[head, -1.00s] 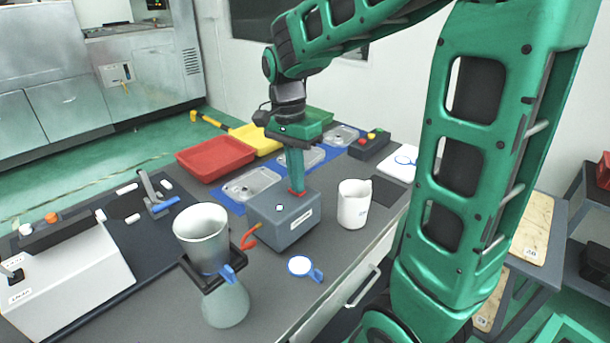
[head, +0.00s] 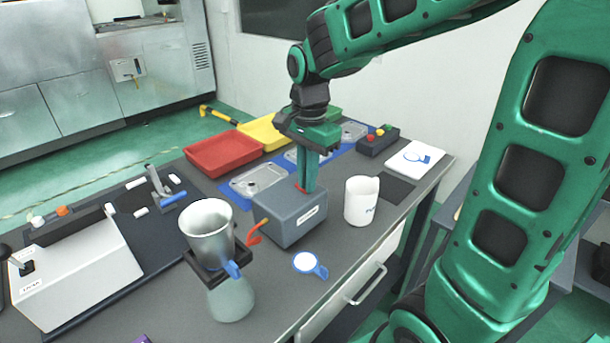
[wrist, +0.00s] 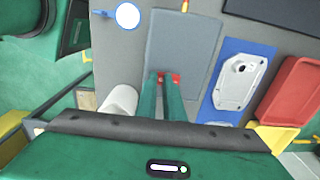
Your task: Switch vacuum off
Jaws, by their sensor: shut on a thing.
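The vacuum unit is a grey box (head: 284,224) with a small white label on its front, standing on the dark workbench. A red switch (head: 299,187) sits on its top, near the back edge. My gripper (head: 307,189) points straight down from above, with its green fingers shut on the red switch. In the wrist view the fingertips (wrist: 166,77) meet the switch, and red (wrist: 176,77) shows beside them at the edge of the grey box (wrist: 184,48). The fingers hide most of the switch, so its position cannot be told.
A white mug (head: 361,201) stands right of the box. A metal cup (head: 208,220) in a black holder is left, near an orange-red spout (head: 255,237). A blue-handled round piece (head: 305,262) lies in front. Red (head: 222,154) and yellow trays are behind.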

